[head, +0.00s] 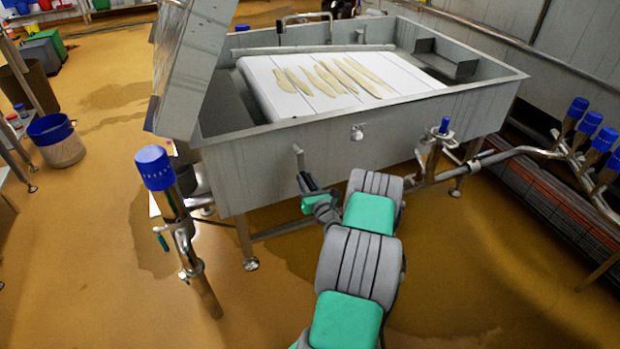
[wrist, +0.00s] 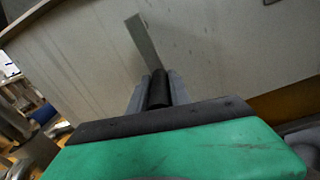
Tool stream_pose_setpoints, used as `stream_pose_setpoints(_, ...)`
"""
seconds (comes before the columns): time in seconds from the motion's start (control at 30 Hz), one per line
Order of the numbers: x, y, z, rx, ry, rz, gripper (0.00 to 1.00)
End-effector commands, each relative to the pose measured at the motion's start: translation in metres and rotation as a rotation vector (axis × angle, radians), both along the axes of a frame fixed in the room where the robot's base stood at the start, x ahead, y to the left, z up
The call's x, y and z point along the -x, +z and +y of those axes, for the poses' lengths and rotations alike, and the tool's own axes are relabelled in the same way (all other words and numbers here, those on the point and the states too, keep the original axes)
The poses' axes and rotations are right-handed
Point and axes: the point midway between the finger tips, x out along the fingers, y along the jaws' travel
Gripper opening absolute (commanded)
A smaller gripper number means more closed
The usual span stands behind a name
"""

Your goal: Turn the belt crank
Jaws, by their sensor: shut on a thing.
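The belt crank is a thin grey arm (head: 299,157) on the front wall of the steel vat. In the wrist view the crank's flat arm (wrist: 143,42) runs up and left from a dark round handle (wrist: 158,88). My gripper (head: 307,183) is at the lower end of the crank, and its fingers are shut on the handle. The white belt (head: 285,103) lies inside the vat, with several pale yellow strips across it. In the head view the handle is mostly hidden by my gripper.
The steel vat (head: 235,178) stands ahead on legs. A blue-capped valve pipe (head: 155,170) rises left of my arm, and another blue-capped valve (head: 444,127) stands right. A blue-lined bin (head: 62,150) is far left. Wet floor is open at the lower left.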

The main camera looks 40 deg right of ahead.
Motion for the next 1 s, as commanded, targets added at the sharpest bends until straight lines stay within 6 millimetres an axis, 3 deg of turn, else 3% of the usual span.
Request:
stream_pose_setpoints(0.6,-0.0021,0.0004,0.0044,-0.044,0.003,-0.017,0.00)
stream_pose_setpoints(0.63,-0.0021,0.0004,0.0044,-0.044,0.003,-0.017,0.25)
stream_pose_setpoints(0.87,-0.0013,0.0005,0.0031,-0.043,0.000,-0.017,0.44)
stream_pose_setpoints(1.0,-0.0010,0.0004,0.0027,-0.043,-0.001,-0.017,0.45)
